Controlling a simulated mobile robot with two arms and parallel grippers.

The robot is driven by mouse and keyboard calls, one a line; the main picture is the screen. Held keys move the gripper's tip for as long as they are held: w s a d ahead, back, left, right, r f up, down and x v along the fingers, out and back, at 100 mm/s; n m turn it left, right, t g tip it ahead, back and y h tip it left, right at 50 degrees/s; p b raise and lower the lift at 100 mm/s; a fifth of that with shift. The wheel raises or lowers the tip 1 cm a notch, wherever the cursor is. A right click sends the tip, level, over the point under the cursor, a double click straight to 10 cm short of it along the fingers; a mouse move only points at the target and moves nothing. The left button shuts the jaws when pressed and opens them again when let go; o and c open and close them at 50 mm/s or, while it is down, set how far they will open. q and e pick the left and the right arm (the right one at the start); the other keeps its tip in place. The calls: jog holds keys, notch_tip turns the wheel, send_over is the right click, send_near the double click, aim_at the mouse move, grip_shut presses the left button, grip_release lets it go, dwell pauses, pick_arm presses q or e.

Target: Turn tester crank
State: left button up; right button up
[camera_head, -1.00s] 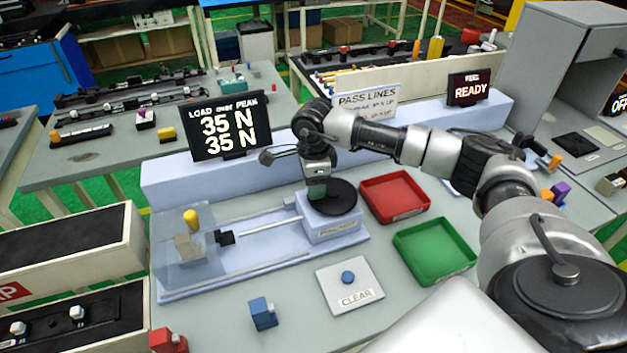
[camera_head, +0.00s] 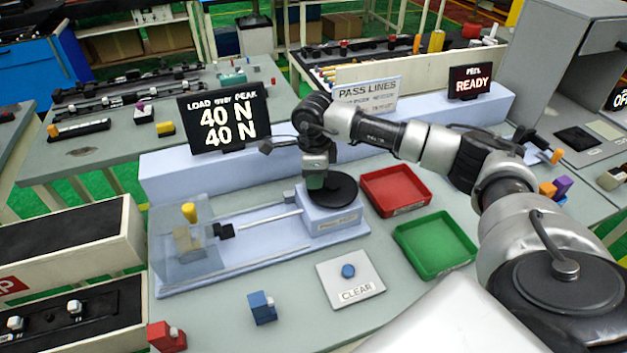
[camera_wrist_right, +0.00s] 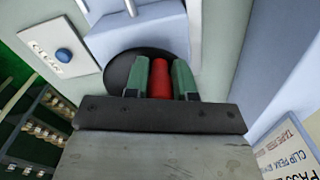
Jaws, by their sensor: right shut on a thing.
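The tester (camera_head: 265,250) is a pale blue rig with a black round crank disc (camera_head: 343,192) on a block at its right end. A rod (camera_head: 268,217) runs left from the block to a clear-walled box (camera_head: 168,262) with a yellow-topped clip piece (camera_head: 189,213) inside. My right gripper (camera_head: 316,184) points down at the disc. In the right wrist view its green fingers (camera_wrist_right: 160,80) are shut on the red crank handle (camera_wrist_right: 161,78). The load display (camera_head: 224,118) reads 40 N on both lines. My left gripper is not in view.
A red tray (camera_head: 395,190) and a green tray (camera_head: 434,245) lie right of the tester. A CLEAR plate with a blue button (camera_head: 348,271) lies in front. A blue block (camera_head: 262,307) and a red block (camera_head: 165,338) sit near the front. A READY display (camera_head: 470,82) stands behind.

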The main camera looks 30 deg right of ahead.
jog(key=shift+w+d+m, duration=0.1)
jog(key=shift+w+m, duration=0.05)
jog(key=shift+m, duration=0.25)
jog(key=o, duration=0.9)
jog(key=shift+r, duration=0.1)
notch_tip(320, 180, up, 11)
jog(key=shift+f+b, duration=0.15)
jog(key=shift+b, duration=1.05)
jog(key=shift+f, duration=0.1)
